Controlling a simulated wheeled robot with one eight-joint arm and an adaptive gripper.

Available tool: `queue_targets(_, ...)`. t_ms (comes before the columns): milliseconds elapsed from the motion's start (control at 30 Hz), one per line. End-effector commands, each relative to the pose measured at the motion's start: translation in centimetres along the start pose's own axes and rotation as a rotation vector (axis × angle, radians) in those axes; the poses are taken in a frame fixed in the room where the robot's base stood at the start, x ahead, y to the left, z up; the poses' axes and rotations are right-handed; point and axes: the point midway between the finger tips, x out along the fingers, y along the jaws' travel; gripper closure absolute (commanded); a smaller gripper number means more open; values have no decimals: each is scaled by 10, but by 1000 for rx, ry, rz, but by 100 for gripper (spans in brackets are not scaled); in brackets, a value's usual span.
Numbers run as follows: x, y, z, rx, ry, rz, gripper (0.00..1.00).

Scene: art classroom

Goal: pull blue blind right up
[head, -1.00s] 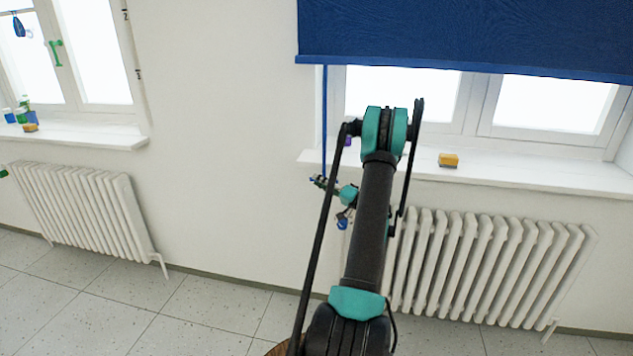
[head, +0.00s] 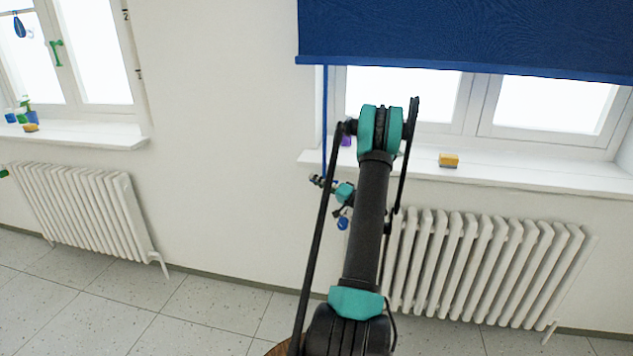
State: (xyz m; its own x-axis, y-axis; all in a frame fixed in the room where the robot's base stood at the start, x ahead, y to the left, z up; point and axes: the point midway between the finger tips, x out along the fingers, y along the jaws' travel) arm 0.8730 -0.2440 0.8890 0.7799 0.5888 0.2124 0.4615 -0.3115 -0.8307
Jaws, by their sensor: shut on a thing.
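The blue blind (head: 465,38) hangs over the upper part of the right window, its hem level with the upper part of the visible panes. Its blue cord (head: 324,110) runs down from the blind's left end to my gripper (head: 322,181). My gripper is left of my forearm, below the sill's left end, and is shut on the cord. The fingertips are small and the exact grip is hard to see. A small blue piece (head: 342,223) shows just below the gripper; I cannot tell whether it is the cord's end.
A white sill (head: 540,178) with a yellow-brown block (head: 448,160) and a purple item (head: 346,141) runs under the window. White radiators (head: 480,265) (head: 85,210) stand below both windows. The wall between them (head: 220,130) and the tiled floor (head: 200,310) are clear.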

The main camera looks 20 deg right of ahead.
Motion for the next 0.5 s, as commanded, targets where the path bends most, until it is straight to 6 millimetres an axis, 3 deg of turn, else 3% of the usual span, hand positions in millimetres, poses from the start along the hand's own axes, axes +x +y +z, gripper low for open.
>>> queue_targets(267,0,-2,-4,2,4,2,100)
queue_targets(500,8,-31,-23,2,6,2,100)
